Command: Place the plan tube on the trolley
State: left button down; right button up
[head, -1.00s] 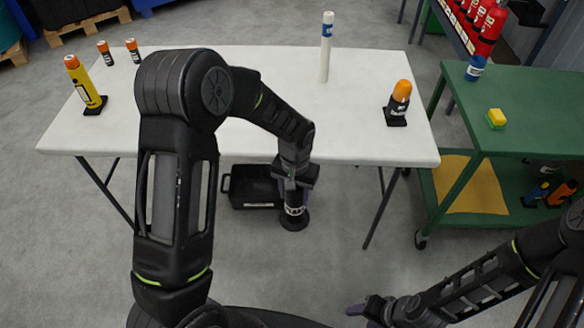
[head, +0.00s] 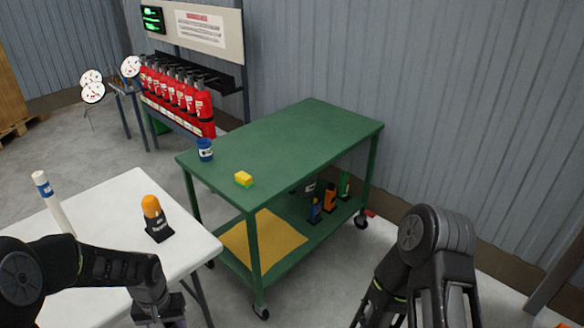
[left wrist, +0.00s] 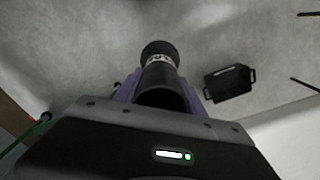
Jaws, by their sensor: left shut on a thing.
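A tall white tube (head: 56,208) with a blue band, which looks like the plan tube, stands upright on the white table at the left in the head view. The green trolley (head: 300,140) stands right of the table. My left gripper (head: 166,316) is at the bottom edge of the head view, apart from the tube. In the left wrist view its purple fingers (left wrist: 158,92) are shut on a black flared cylinder (left wrist: 160,53) with a pale marked band, like a torch, held above the floor. My right arm shows at lower right, but its gripper is out of frame.
An orange-topped black item (head: 156,218) stands on the white table (head: 120,205). A black crate (left wrist: 229,83) lies on the floor.

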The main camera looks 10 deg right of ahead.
aim_at(288, 137)
jog(key=i+l+z, duration=0.8)
jog(key=i+l, duration=0.2)
jog(key=i, duration=0.2)
jog(key=i+l+z, duration=0.1)
jog(key=i, duration=0.3)
jog(key=i+l, duration=0.25)
jog(key=i, duration=0.15)
